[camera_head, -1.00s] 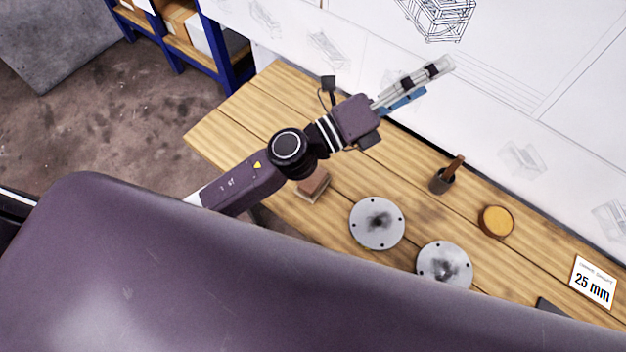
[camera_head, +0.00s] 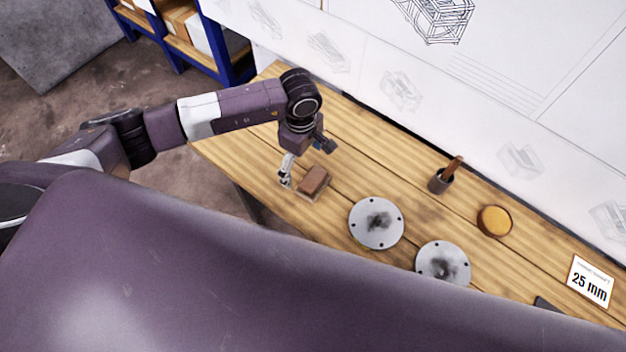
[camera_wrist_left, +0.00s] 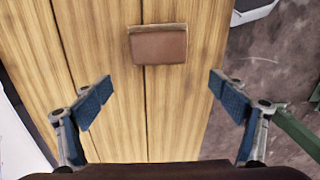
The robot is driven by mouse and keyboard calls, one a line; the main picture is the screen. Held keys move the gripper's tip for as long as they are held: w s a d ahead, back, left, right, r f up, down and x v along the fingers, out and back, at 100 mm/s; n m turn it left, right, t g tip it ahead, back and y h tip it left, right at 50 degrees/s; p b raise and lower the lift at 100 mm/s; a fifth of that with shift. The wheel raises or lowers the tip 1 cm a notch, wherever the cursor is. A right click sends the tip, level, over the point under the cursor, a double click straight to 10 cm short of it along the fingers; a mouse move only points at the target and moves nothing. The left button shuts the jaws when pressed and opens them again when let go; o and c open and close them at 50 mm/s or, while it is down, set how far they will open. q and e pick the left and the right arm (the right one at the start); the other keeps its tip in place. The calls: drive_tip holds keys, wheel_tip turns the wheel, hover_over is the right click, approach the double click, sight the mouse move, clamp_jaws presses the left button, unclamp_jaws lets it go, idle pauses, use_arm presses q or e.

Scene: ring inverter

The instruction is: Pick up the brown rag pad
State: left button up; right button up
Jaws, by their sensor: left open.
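The brown rag pad (camera_head: 314,180) is a small reddish-brown block lying on the wooden workbench (camera_head: 240,134), near its front edge. In the left wrist view the pad (camera_wrist_left: 158,45) sits ahead of the fingers, above the middle of the picture. My left gripper (camera_head: 286,176) points down just left of the pad in the head view, apart from it. In the left wrist view my left gripper (camera_wrist_left: 163,97) is open wide, with blue finger pads and nothing between them. My right gripper is not in view.
Two round metal discs (camera_head: 376,223) (camera_head: 443,263) with dark smudges lie right of the pad. Farther right are a dark cup with a brown handle (camera_head: 441,181), a round yellow-topped tin (camera_head: 495,221) and a "25 mm" sign (camera_head: 591,283). A white wall panel (camera_head: 430,110) borders the back.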

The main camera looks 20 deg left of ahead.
sight(307, 176)
use_arm(q)
drive_tip(key=f+p, duration=0.1)
drive_tip(key=f, duration=0.1)
drive_tip(key=d+f+p, duration=0.1)
drive_tip(key=f, duration=0.2)
drive_tip(key=shift+s+d, duration=0.1)
drive_tip(key=shift+s, duration=0.1)
drive_tip(key=shift+f, duration=0.45)
drive_tip(key=c, duration=1.5)
